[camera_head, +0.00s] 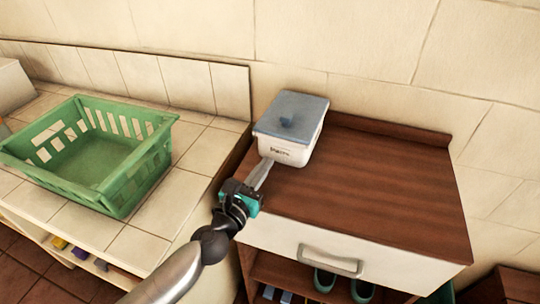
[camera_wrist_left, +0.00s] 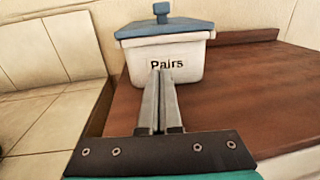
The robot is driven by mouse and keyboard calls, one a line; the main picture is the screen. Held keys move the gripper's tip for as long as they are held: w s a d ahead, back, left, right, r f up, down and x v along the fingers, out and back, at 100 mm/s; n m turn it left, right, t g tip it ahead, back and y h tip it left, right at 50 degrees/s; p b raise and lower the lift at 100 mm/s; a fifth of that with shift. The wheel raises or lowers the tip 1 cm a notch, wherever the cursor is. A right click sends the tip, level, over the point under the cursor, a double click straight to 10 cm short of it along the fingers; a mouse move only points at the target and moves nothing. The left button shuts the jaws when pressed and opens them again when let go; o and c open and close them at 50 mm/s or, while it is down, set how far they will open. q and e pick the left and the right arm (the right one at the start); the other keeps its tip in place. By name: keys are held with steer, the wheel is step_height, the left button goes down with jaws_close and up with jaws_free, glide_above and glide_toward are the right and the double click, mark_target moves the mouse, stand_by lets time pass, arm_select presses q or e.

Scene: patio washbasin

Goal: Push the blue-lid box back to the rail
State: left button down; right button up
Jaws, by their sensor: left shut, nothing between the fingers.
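The white box with a blue lid (camera_head: 291,115) stands upright at the back left of the brown wooden cabinet top (camera_head: 370,190). Its front reads "Pairs" in the left wrist view (camera_wrist_left: 190,64). The rail (camera_head: 392,130) is the raised wooden strip along the back edge of the top; it also shows in the left wrist view (camera_wrist_left: 245,37). My left gripper (camera_head: 267,163) is shut and empty, its fingertips at the lower front of the box. I cannot tell whether they touch it. The box hides part of the rail, so any gap behind it is hidden.
A green basket (camera_head: 125,190) stands on the tiled counter (camera_head: 205,145) to the left. The cabinet has a white drawer with a handle (camera_head: 330,261), and shoes (camera_head: 325,280) sit on the shelf below. The cabinet top right of the box is clear. A tiled wall rises behind.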

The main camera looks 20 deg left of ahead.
mark_target(275, 148)
arm_select(q)
steer(key=shift+w+d, duration=0.15)
steer(key=shift+w, duration=0.65)
steer(key=shift+w+d, duration=0.1)
steer(key=shift+w, duration=0.7)
steer(key=shift+w, duration=0.55)
steer(key=shift+w+d, duration=0.15)
steer(key=shift+w, duration=0.3)
steer(key=shift+r, duration=0.1)
arm_select(e)
steer(key=shift+w+d+r, duration=0.1)
steer(key=shift+w+d, duration=0.15)
steer(key=shift+w, duration=0.2)
arm_select(q)
steer(key=shift+a+r, duration=0.1)
steer(key=shift+a, duration=0.1)
steer(key=shift+d, duration=0.1)
arm_select(e)
steer(key=shift+s, duration=0.1)
